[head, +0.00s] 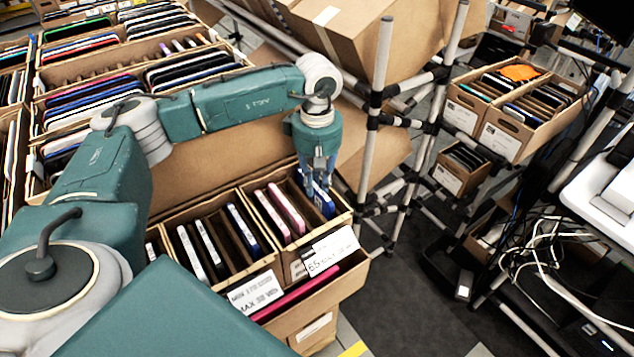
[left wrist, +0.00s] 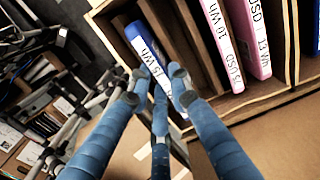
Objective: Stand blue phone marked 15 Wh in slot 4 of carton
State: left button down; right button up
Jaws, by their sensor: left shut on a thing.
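The blue phone marked 15 Wh (head: 323,203) stands slightly tilted at the right end of a slotted carton (head: 299,268). In the left wrist view, the blue phone (left wrist: 143,45) shows its white label, and its lower part is partly covered by my fingers. My left gripper (head: 318,172) is above the carton, shut on the phone's upper end; it also shows in the left wrist view (left wrist: 160,76). Two pink phones (head: 290,207) stand to the left in the same carton (left wrist: 262,97). I cannot read slot numbers. My right gripper is out of view.
A neighbouring carton (head: 237,284) holds several phones on the left. A magenta item (head: 295,294) lies in front. A pipe rack (head: 378,100) stands close to the right of my left gripper. Dark floor (head: 430,300) is open at the lower right.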

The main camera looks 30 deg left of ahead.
pick_arm(q)
jog(key=c, duration=1.5)
grip_release()
notch_tip(320, 180, up, 21)
jog(key=p, duration=0.6)
jog(key=shift+p, duration=0.3)
